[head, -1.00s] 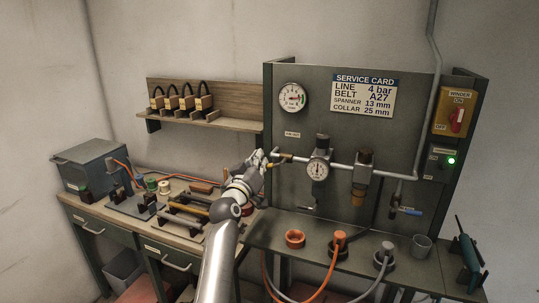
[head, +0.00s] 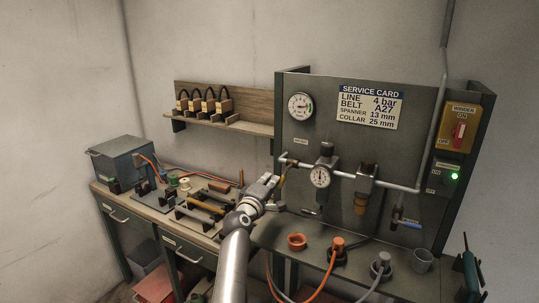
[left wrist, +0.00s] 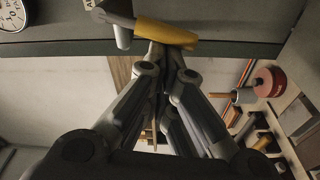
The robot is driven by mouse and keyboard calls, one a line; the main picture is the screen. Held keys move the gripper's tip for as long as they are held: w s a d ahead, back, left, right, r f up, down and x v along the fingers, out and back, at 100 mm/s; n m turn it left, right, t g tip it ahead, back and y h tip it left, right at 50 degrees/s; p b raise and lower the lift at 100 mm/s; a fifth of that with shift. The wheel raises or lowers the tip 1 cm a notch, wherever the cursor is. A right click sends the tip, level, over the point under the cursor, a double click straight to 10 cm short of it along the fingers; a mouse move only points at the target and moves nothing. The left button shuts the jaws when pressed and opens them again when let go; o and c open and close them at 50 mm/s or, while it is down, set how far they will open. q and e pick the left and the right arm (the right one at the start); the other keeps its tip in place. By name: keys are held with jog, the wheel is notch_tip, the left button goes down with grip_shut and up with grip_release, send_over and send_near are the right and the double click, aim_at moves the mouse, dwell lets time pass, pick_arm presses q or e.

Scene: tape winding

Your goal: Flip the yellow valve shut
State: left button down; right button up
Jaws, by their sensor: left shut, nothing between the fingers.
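The yellow valve handle (head: 283,177) is at the left end of the grey pipe on the panel. In the left wrist view the yellow handle (left wrist: 165,34) lies just beyond my fingertips. My left gripper (head: 274,181) is shut and empty, right beside the handle, with its tips at or very near it. In the left wrist view the fingers (left wrist: 160,50) meet close under the handle; I cannot tell whether they touch it. My right gripper is out of view.
The pipe runs right past a round gauge (head: 320,177) and a regulator (head: 364,182) to a blue-handled valve (head: 406,223). An orange collar (head: 296,241) and hose fittings stand on the shelf below. The bench (head: 112,197) at left holds tools and spools.

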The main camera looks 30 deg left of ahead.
pick_arm(q)
jog(key=shift+d+f, duration=0.5)
jog(key=shift+d, duration=0.25)
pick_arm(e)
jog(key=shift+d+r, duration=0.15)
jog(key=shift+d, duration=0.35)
